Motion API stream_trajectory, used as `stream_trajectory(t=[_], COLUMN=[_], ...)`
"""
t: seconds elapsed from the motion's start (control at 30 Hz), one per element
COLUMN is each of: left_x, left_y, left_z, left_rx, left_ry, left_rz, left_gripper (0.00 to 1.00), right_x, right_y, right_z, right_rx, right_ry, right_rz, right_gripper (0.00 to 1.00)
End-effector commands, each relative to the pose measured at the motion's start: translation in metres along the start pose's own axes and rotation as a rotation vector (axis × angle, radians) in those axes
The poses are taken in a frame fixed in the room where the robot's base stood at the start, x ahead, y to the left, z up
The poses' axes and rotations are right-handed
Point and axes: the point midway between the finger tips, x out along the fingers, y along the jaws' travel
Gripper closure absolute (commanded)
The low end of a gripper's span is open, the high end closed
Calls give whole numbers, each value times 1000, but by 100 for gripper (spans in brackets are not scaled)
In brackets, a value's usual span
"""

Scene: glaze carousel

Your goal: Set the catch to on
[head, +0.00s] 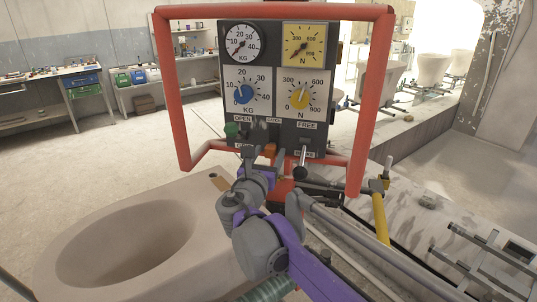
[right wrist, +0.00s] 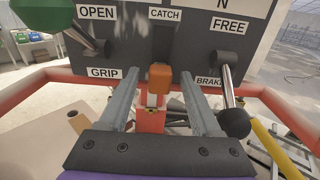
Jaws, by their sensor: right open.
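The catch is an orange block (right wrist: 160,76) at the lower end of a dark upright slot, under the "CATCH" label (right wrist: 164,15) on the dark control panel (head: 315,140). In the head view its orange (head: 269,149) shows just above my right gripper. My right gripper (right wrist: 160,84) is open, with one grey finger on each side of the catch. Gaps show between the fingers and the block, and the gripper holds nothing. I cannot tell how deep the fingertips reach. My left gripper is not in view.
Left of the catch is the grip lever (right wrist: 78,36) with a green knob (head: 231,130). Right of it hangs the brake lever (right wrist: 228,85) with a black knob (right wrist: 235,123), close to my right finger. A red frame (head: 172,95) surrounds the panel. A pale basin (head: 75,225) stands front left.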

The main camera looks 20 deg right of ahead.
Motion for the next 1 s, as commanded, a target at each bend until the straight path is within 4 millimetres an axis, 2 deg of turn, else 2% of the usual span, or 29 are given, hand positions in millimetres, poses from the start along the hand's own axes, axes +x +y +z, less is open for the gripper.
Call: stream_trajectory(t=[0.17,0.27,0.5,0.7,1.0], left_x=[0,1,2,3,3], left_y=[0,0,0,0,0], left_z=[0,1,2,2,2], left_rx=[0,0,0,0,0], left_ry=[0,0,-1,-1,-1], left_rz=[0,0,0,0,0], left_gripper=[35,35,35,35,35], right_x=[-8,-22,-72,-100,-109], right_y=[1,1,1,1,0], right_z=[0,0,0,0,0], right_rx=[0,1,0,1,0], right_ry=[-1,0,0,0,0], right_rz=[1,3,5,3,0], right_gripper=[35,35,35,35,35])
